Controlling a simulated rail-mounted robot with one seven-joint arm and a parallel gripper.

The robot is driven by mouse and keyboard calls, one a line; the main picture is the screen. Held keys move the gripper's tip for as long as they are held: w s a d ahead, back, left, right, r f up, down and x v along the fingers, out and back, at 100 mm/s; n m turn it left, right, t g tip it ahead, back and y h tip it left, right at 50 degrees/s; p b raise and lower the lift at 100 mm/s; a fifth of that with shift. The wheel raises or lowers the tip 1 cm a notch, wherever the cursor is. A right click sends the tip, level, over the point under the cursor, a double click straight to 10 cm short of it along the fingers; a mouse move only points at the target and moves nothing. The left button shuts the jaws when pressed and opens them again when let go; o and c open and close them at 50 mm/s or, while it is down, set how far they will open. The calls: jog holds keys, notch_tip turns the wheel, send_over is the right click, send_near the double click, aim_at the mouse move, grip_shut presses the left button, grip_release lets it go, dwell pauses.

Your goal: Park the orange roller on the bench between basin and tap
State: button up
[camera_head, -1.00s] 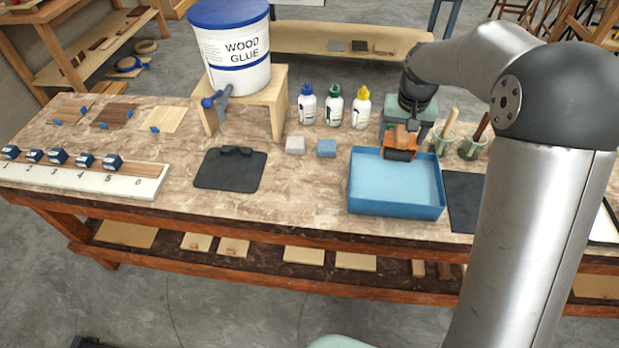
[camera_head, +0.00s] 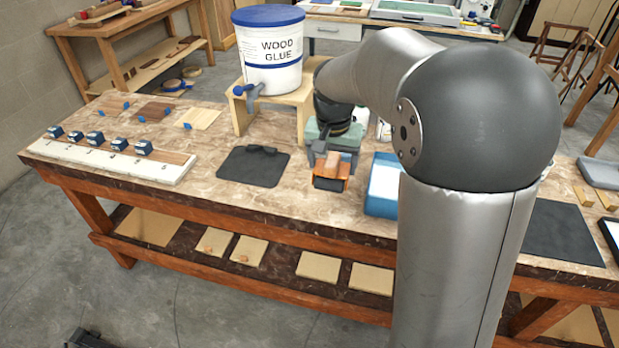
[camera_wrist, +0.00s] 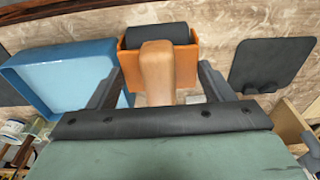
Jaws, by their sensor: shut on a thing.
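The orange roller (camera_head: 331,174), with a dark cylinder and a wooden handle, is held by my gripper (camera_head: 328,160) above the bench, left of the blue basin. In the wrist view the roller (camera_wrist: 184,66) points away from my gripper (camera_wrist: 160,90), whose fingers are on either side of its wooden handle. The blue basin (camera_head: 380,205) is partly hidden by my arm in the head view. In the wrist view the basin (camera_wrist: 70,75) is left of the roller. The tap, a blue-handled one (camera_head: 250,92), is at the wood glue bucket (camera_head: 270,55).
A black mat (camera_head: 253,168) lies on the bench left of the roller; it also shows in the wrist view (camera_wrist: 270,62). The bucket stands on a wooden stand (camera_head: 243,113). A numbered white rack (camera_head: 110,161) is at the left. Bare bench shows between mat and basin.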

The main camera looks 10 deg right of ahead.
jog(key=w+f, duration=0.3)
jog(key=w+f+p, duration=0.1)
jog(key=w+f, duration=0.1)
jog(key=w, duration=0.2)
jog(key=w+f+p, duration=0.1)
jog(key=w+f, duration=0.2)
jog(key=w, duration=0.1)
jog(key=shift+f, duration=0.35)
notch_tip(320, 180, down, 3)
jog(key=shift+r, duration=0.1)
jog(key=shift+s, duration=0.1)
